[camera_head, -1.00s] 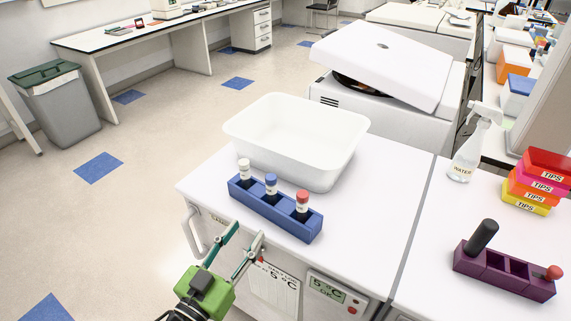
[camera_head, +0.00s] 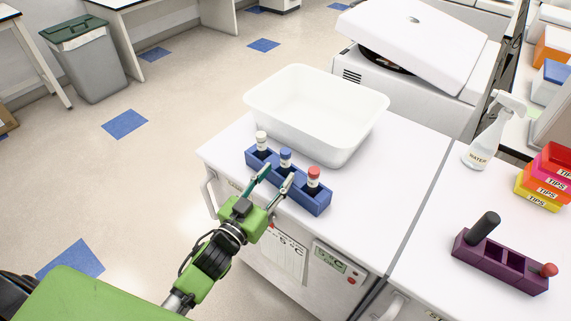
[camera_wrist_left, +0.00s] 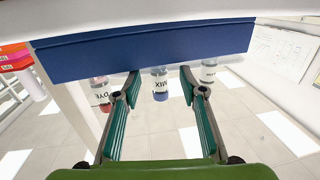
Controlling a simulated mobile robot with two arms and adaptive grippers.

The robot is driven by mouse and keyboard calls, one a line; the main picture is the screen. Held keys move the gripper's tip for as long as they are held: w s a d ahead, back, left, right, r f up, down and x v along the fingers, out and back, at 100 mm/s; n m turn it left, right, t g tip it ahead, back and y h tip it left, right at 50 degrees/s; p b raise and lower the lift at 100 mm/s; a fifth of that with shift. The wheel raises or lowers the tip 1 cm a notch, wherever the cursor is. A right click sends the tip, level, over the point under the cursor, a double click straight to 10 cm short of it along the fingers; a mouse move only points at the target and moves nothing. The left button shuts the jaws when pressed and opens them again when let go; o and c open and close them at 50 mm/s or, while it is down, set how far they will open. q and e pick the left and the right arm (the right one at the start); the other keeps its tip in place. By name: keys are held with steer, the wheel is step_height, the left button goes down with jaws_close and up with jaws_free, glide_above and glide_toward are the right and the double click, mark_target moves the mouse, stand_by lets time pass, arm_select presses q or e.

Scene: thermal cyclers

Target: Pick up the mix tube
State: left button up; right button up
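The mix tube (camera_head: 286,158) has a blue cap and stands upright in the middle of the blue rack (camera_head: 316,205) on the white bench. The wrist view is upside down and shows the mix tube (camera_wrist_left: 160,84) with its "MIX" label, between my two fingers. My left gripper (camera_head: 276,177) is open and empty, at the front of the blue rack. Its fingers (camera_wrist_left: 160,92) are spread either side of the tube in the wrist view; contact is not visible. A white-capped tube (camera_head: 262,141) and a red-capped tube (camera_head: 314,178) stand either side. My right gripper is not in view.
A white basin (camera_head: 330,130) stands just behind the blue rack. A purple rack (camera_head: 495,262), a water spray bottle (camera_head: 482,145) and stacked tip boxes (camera_head: 545,180) are to the right. A white machine with a raised lid (camera_head: 415,35) is at the back.

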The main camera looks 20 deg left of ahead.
mark_target(283, 169)
arm_select(q)
steer(key=p+x, duration=0.1)
steer(key=x, duration=0.3)
steer(key=shift+w+d+r, duration=0.15)
steer(key=shift+w+d, duration=0.05)
steer(key=shift+w, duration=0.05)
steer(key=shift+w+d, duration=0.1)
steer(key=shift+w, duration=0.2)
jaws_close()
